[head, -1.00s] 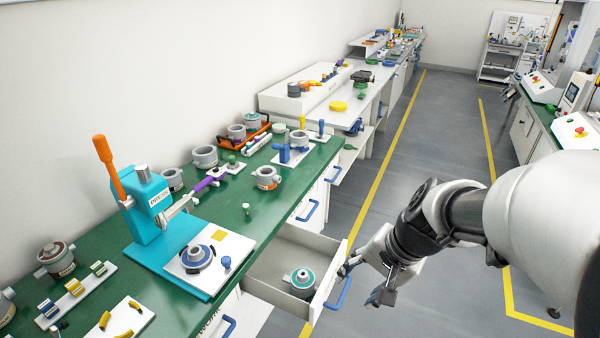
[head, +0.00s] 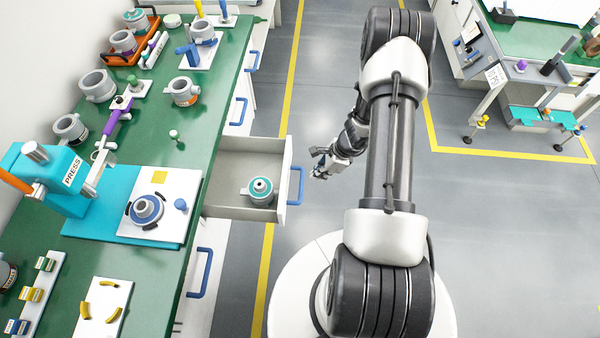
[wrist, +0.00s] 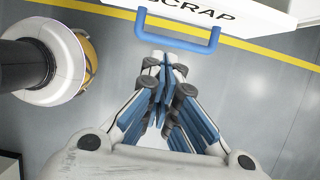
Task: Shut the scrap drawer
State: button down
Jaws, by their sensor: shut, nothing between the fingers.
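The scrap drawer (head: 235,205) stands pulled out from under the green bench in the head view. A grey and teal round part (head: 260,190) lies inside it. Its blue handle (head: 296,186) is on the front panel facing my arm. My gripper (head: 318,165) is just right of the handle, apart from it in the head view. In the wrist view my gripper (wrist: 167,72) has its blue-padded fingers together and empty, pointing toward the blue handle (wrist: 178,35). The drawer front (wrist: 240,15) there carries the word SCRAP.
The green bench (head: 205,130) holds a teal press (head: 55,180) with a white plate and several grey fittings. Another closed drawer's blue handle (head: 202,272) is nearer. The grey floor (head: 285,285) right of the drawer is open around my arm and base.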

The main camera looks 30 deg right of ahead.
jog(key=b, duration=0.3)
send_over(301, 192)
jog(key=s+d, duration=0.1)
jog(key=d, duration=0.1)
notch_tip(301, 192, down, 9)
jog(key=shift+s+f, duration=0.1)
jog(key=shift+s, duration=0.05)
jog(key=shift+w+a+r, duration=0.15)
jog(key=shift+w+a, duration=0.2)
jog(key=shift+a, duration=0.2)
jog(key=shift+w+a+r, duration=0.1)
jog(key=shift+w+a, duration=0.25)
jog(key=shift+a, duration=0.15)
jog(key=shift+w+a, duration=0.35)
jog(key=shift+a, duration=0.15)
jog(key=shift+w+a, duration=0.1)
